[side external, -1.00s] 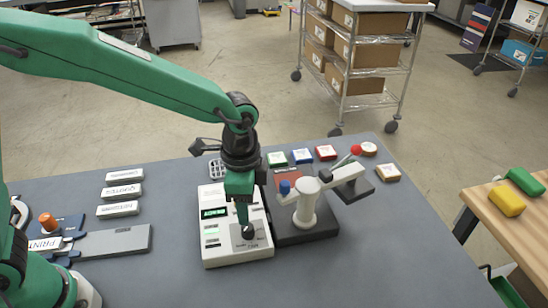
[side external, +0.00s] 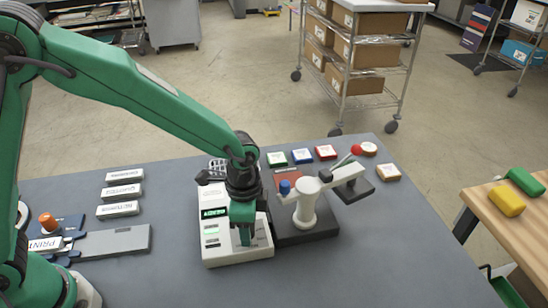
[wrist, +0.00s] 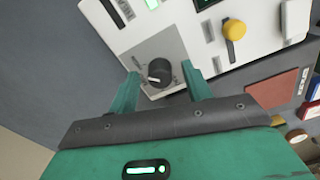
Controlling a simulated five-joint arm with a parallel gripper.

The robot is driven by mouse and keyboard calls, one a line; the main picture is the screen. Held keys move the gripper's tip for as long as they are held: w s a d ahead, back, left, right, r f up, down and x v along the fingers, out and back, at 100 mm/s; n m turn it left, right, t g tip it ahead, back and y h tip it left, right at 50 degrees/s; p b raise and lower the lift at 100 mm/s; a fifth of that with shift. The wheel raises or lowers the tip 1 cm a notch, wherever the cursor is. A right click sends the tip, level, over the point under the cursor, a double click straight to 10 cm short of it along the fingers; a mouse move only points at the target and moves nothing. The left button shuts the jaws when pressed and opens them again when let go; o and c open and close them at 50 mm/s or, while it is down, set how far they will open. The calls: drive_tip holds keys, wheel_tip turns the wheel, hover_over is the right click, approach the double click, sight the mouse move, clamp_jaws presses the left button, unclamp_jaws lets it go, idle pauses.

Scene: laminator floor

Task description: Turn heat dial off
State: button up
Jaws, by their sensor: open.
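The heat dial is a round black knob (wrist: 160,73) with a white pointer mark, set on a grey square plate of the white laminator panel (wrist: 165,28). In the wrist view the mark points to the left. The dial lies between the two green fingers of my gripper (wrist: 160,70), which is open, with a gap on both sides. In the side view my gripper (side external: 245,237) reaches down over the front right of the laminator (side external: 235,253), hiding the dial. The lettering around the dial is too small to read.
A dark-based machine with a white post (side external: 306,208) and a red-tipped lever (side external: 356,149) stands close on the right. A yellow knob (wrist: 234,29) is on the panel. White labelled blocks (side external: 122,191) lie to the left. The front of the table is clear.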

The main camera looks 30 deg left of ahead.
drive_tip(key=shift+f, duration=0.2)
drive_tip(key=c, duration=1)
drive_tip(key=shift+o, duration=0.2)
